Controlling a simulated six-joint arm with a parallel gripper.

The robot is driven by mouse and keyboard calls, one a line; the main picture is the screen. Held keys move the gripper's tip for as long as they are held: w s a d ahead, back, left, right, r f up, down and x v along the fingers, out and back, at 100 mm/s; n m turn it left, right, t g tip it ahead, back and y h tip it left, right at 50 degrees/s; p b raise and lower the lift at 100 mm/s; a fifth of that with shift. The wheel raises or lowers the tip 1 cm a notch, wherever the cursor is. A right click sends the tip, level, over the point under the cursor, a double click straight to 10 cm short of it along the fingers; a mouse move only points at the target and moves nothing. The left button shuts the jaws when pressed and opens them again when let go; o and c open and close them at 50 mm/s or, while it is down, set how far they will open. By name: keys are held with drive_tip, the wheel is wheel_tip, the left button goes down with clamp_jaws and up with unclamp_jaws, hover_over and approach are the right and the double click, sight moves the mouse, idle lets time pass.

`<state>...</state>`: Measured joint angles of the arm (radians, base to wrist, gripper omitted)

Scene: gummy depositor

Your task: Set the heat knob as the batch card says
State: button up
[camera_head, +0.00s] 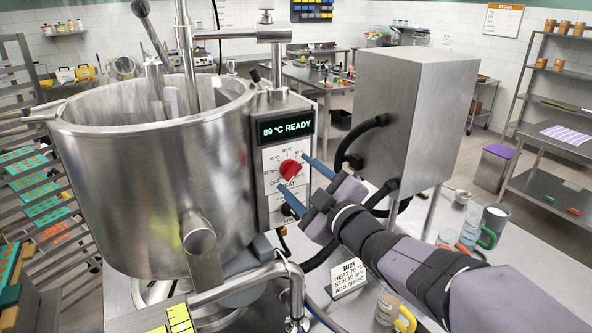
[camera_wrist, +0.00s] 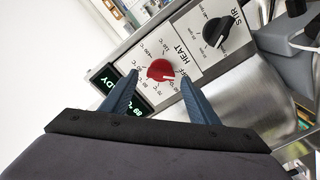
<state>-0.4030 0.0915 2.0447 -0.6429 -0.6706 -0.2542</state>
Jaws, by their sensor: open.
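The red heat knob (camera_head: 289,170) is on the white control panel under a display (camera_head: 287,127) reading 89 °C READY. My gripper (camera_head: 293,172) is open, with its blue fingers on either side of the knob. In the wrist view the knob (camera_wrist: 161,71) sits between the fingertips (camera_wrist: 159,76), with gaps visible beside it. A pale mark on the knob points right in that view, toward labels beside the right finger; the exact setting is hard to read. The batch card (camera_head: 350,277) on the table reads HEAT 70 °C, STIR 10 rpm, ADD CITRIC.
The black stir knob (camera_wrist: 215,33) is beside the heat dial. A large steel kettle (camera_head: 155,180) stands left of the panel. A steel cabinet (camera_head: 410,120) with black hoses is close on the right. Jugs with coloured handles (camera_head: 487,237) stand on the table.

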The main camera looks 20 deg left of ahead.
drive_tip(key=shift+x, duration=0.8)
drive_tip(key=c, duration=1.1)
drive_tip(key=shift+o, duration=0.2)
